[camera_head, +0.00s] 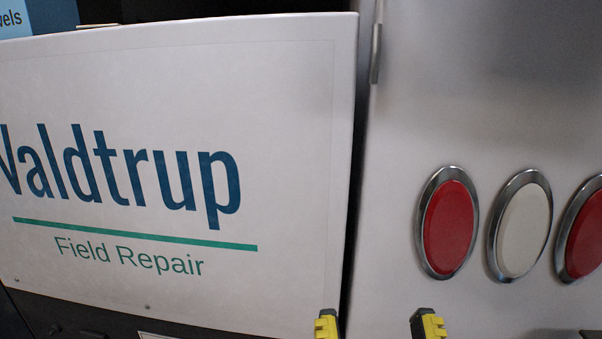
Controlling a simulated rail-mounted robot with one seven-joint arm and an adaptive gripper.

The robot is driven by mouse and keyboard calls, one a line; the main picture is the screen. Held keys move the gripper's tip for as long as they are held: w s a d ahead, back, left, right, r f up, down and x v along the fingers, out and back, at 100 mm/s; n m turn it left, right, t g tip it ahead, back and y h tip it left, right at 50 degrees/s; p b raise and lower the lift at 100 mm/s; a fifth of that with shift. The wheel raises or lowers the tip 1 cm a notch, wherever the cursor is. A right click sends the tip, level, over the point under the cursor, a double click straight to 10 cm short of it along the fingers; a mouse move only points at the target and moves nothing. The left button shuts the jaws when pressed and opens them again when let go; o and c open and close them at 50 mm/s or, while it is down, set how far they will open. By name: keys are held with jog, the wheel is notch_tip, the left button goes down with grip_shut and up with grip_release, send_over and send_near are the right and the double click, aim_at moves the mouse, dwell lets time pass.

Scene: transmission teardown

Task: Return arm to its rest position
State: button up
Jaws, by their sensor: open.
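My gripper (377,326) shows at the bottom edge of the head view, right of centre. Only its two yellow and black fingertips are in view, and they stand well apart with nothing between them. The rest of the gripper and the arm are out of the picture. No transmission parts are in view.
A white panel (290,120) reading "Valdtrup Field Repair" fills the left. A grey metal surface (480,110) fills the right, with a red oval light (448,228), a white one (524,229) and another red one (585,232). A blue label (12,18) sits top left.

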notch_tip(320, 180, up, 25)
jog(key=p, duration=2.1)
jog(key=shift+f, duration=0.15)
